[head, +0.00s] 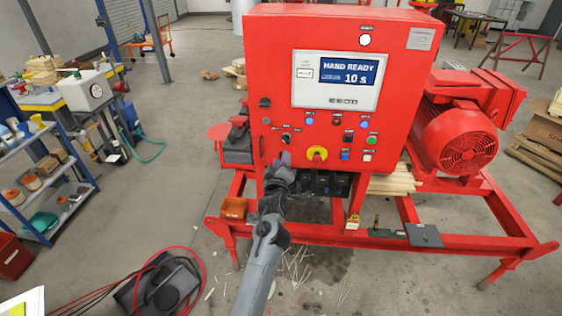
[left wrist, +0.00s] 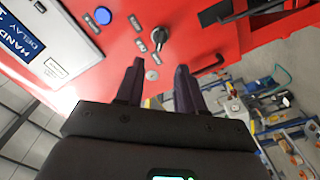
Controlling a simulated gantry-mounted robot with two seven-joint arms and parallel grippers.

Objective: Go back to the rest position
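My left gripper (head: 284,160) is in front of the lower left part of the red control cabinet (head: 272,60), just below a small black selector switch (head: 286,139). In the left wrist view its two dark fingers (left wrist: 158,80) are spread apart with nothing between them. A small round silver fitting on the panel shows between the fingers, and a black selector switch (left wrist: 158,38) lies just beyond the tips. Whether the fingertips touch the panel cannot be told. The cabinet's display (head: 340,78) reads "HAND READY 10 s". My right gripper is not in view.
A yellow-ringed red knob (head: 317,154) and several buttons sit right of the gripper. A red motor (head: 460,135) stands right of the cabinet on the red skid frame (head: 450,246). Blue shelving (head: 40,180) stands at left. Cables (head: 195,265) lie on the floor.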

